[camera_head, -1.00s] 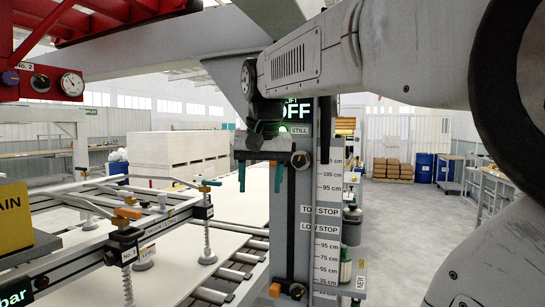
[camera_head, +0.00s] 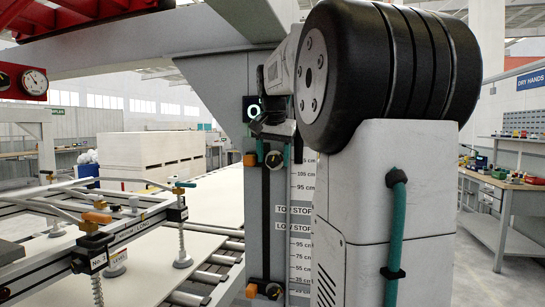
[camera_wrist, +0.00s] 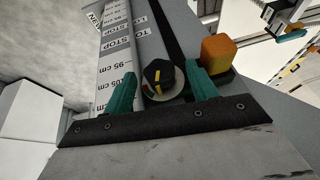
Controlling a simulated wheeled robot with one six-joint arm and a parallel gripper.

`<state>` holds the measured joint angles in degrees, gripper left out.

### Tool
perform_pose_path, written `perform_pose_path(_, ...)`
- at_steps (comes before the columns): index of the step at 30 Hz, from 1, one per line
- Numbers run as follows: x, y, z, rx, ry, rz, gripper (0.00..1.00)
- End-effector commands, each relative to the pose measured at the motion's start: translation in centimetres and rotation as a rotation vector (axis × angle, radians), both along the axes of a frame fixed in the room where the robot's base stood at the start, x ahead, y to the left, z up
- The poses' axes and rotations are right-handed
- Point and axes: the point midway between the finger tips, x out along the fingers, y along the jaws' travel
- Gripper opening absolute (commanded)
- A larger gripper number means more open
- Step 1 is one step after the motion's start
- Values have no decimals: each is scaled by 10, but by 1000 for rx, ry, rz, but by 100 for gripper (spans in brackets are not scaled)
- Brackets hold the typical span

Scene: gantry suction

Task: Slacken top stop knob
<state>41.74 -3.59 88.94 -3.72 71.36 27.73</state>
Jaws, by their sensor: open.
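The top stop knob (camera_wrist: 158,76) is a round black knob with a yellow pointer line, on a dark slotted rail beside the column's scale. In the head view it is the upper knob (camera_head: 273,160), by the end of my arm. My gripper (camera_wrist: 160,70) is open, its two teal fingers either side of the knob in the wrist view. I cannot tell whether they touch it. An orange block (camera_wrist: 218,52) sits just outside one finger; it also shows in the head view (camera_head: 249,160). My arm hides part of the column in the head view.
A lower knob (camera_head: 273,290) with its own orange block (camera_head: 251,291) is at the rail's bottom. The scale plate (camera_head: 301,235) reads TOP STOP and LOW STOP. A suction frame (camera_head: 130,228) over a roller conveyor stands left. A workbench (camera_head: 508,190) is at right.

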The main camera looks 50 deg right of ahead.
Motion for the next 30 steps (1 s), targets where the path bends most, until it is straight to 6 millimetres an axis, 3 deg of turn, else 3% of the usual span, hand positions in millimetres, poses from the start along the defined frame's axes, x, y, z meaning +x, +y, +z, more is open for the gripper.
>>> perform_pose_path(8, 1, -1, -3, 0, 0, 0, 57)
perform_pose_path(13, 1, -1, -2, 0, 0, 1, 16)
perform_pose_path(14, 1, -1, -2, 0, 0, 1, 13)
perform_pose_path(23, 2, 0, -2, -12, 26, 3, 13)
perform_pose_path(30, 5, 1, -2, -61, 142, 5, 13)
